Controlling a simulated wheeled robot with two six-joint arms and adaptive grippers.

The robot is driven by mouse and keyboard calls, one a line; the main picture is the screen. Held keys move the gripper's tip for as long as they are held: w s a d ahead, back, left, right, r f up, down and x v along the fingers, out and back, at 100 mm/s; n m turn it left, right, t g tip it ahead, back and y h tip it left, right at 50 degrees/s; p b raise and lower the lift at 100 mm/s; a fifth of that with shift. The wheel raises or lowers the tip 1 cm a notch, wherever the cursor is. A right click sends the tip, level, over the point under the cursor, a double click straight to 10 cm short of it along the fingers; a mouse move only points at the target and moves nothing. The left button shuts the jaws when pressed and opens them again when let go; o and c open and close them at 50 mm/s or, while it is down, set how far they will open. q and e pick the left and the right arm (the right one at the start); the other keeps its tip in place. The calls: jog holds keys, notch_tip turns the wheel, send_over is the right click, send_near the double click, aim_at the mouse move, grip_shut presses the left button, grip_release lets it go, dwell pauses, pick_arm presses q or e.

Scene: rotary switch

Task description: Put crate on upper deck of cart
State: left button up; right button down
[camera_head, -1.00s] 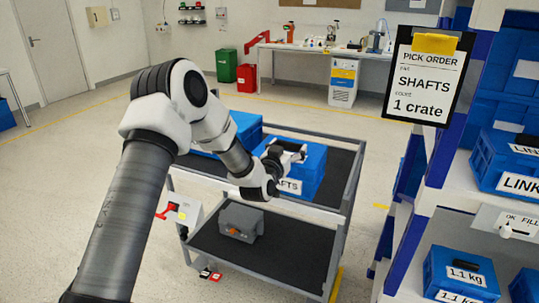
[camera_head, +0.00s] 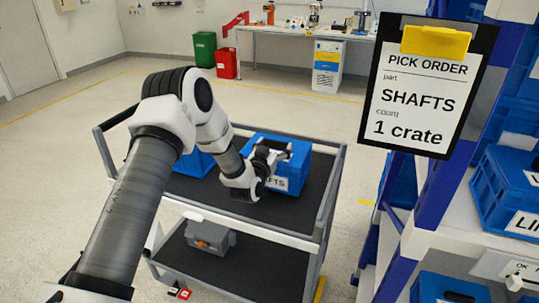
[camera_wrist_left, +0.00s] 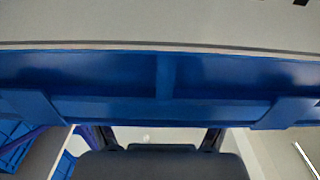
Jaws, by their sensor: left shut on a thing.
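The blue crate (camera_head: 296,178), with a white label reading "...AFTS", is over the upper deck (camera_head: 306,208) of the grey cart, in its right half. My left gripper (camera_head: 272,157) is shut on the crate at its near upper edge and hides part of it. I cannot tell if the crate's underside touches the deck mat. In the left wrist view, the blue crate wall (camera_wrist_left: 110,75) fills the middle, with the dark gripper body below it. My right gripper is in neither view.
Another blue crate (camera_head: 193,163) stands on the upper deck at left, partly behind my arm. A grey box (camera_head: 209,236) sits on the lower deck. A pick order sign (camera_head: 415,100) reads SHAFTS, 1 crate. A shelf with blue crates (camera_head: 507,187) stands at right.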

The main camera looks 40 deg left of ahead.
pick_arm(q)
jog(key=f, duration=0.3)
jog(key=shift+w+f, duration=0.25)
jog(key=shift+f, duration=0.1)
jog(key=shift+s, duration=0.15)
jog(key=o, duration=1.7)
jog(key=shift+f, duration=0.1)
